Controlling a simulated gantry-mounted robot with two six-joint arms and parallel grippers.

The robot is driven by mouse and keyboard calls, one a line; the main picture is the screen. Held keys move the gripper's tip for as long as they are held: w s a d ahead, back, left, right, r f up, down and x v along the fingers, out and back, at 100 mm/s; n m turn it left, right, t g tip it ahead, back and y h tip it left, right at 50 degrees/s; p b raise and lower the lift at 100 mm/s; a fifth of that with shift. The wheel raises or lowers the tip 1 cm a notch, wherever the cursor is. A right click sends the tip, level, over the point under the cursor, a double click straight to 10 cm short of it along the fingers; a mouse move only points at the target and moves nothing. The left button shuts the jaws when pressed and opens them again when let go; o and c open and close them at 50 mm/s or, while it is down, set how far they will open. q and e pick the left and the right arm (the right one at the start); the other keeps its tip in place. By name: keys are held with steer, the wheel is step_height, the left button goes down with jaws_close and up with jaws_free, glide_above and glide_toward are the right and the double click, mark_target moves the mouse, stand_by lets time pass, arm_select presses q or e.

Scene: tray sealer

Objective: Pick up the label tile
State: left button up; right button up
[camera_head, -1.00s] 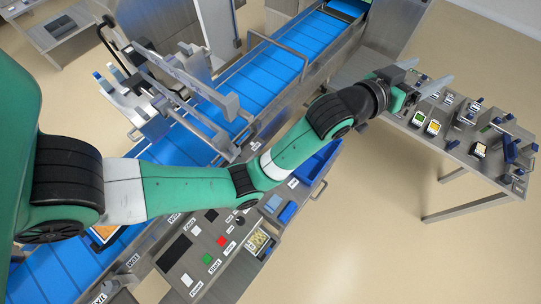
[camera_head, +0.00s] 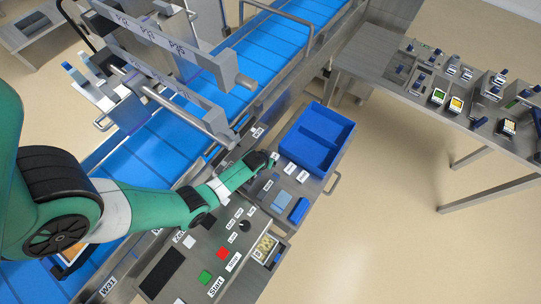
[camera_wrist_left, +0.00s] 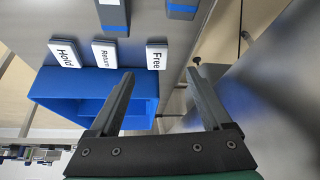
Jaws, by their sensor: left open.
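White label tiles with black print lie on the grey console beside the blue bin (camera_head: 335,158). In the left wrist view I read "Hold" (camera_wrist_left: 66,53), "Return" (camera_wrist_left: 105,54) and "Free" (camera_wrist_left: 156,56). Small white tiles also show there in the head view (camera_head: 290,168). My left gripper (camera_wrist_left: 159,74) is open and empty. In the wrist view "Free" appears just beyond the gap between its fingertips, apart from them. In the head view the end of my left arm is over the console by the tiles; its fingers cannot be made out. My right gripper is not in view.
The blue bin (camera_wrist_left: 75,84) shows below the tiles in the wrist view. Blue-and-grey blocks (camera_head: 281,201) sit close to the tiles. A control panel with green and red buttons (camera_head: 221,253) is nearer. The side table (camera_head: 398,88) holds several small items. Bare floor separates it from the console.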

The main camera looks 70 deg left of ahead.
arm_select(q)
steer(key=shift+b+x, duration=0.4)
steer(key=shift+x, duration=0.35)
steer(key=shift+w+a+f, duration=0.1)
steer(key=shift+f, duration=0.2)
steer(key=b+x, duration=0.4)
steer(key=x, duration=0.1)
steer(key=shift+w, duration=0.3)
steer(key=shift+r, duration=0.1)
jaws_close()
